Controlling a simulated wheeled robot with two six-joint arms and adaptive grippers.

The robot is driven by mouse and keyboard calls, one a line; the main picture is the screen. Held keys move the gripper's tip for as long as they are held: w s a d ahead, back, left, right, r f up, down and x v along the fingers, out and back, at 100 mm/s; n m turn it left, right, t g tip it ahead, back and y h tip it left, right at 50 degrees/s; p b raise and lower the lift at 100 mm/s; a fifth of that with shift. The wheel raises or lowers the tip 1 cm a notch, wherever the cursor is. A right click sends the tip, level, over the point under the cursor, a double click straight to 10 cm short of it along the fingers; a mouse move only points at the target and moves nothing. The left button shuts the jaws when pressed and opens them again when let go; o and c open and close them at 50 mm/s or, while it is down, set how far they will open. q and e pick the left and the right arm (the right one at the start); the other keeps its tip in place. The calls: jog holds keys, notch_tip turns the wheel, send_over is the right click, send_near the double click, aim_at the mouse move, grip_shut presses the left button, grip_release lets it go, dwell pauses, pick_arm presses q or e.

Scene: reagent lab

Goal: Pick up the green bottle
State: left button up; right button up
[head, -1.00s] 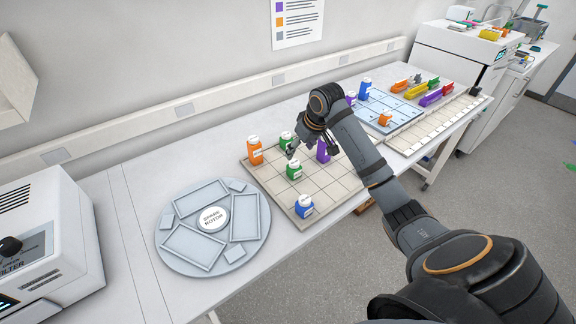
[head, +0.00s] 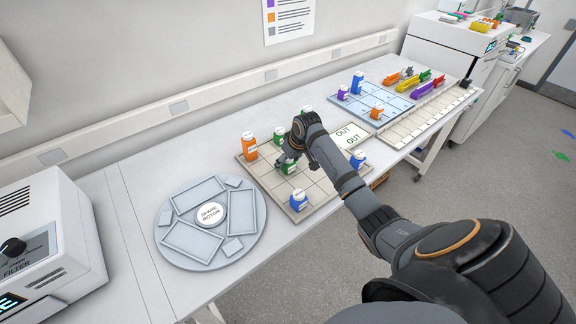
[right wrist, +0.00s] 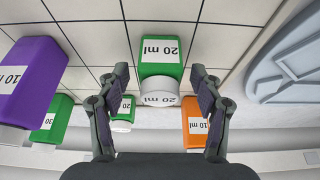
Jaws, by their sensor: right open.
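Several green bottles with white caps show. The nearest one (head: 291,168) stands on the beige gridded board (head: 317,188), partly hidden by my right gripper (head: 285,160). In the right wrist view a green 20 ml bottle (right wrist: 161,52) is centred just ahead of my right gripper (right wrist: 160,75). The fingers are open, one on each side of its line; I cannot tell any touch. Another green bottle (head: 279,134) stands behind, and a third (head: 307,110) shows beyond my arm. My left gripper is not in view.
An orange bottle (head: 250,147) and a blue bottle (head: 298,201) stand on the board. A purple bottle (right wrist: 30,80) is beside the gripper in the wrist view. The spare rotor (head: 210,251) lies left. Another blue bottle (head: 358,159) is right of my arm.

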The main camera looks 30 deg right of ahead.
jog(key=shift+s, duration=0.1)
jog(key=c, duration=0.5)
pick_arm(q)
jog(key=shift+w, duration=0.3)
pick_arm(e)
jog(key=c, duration=0.7)
jog(key=shift+r, duration=0.1)
jog(key=shift+r+b, duration=0.4)
jog(key=shift+r, duration=0.1)
pick_arm(q)
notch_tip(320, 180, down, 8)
jog(key=b, duration=0.7)
pick_arm(e)
jog(key=s+d+r, duration=0.9)
jog(key=d+r, duration=0.1)
jog(key=r, duration=0.2)
jog(key=shift+s, duration=0.4)
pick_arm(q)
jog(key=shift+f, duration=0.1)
pick_arm(e)
jog(key=shift+a, duration=0.1)
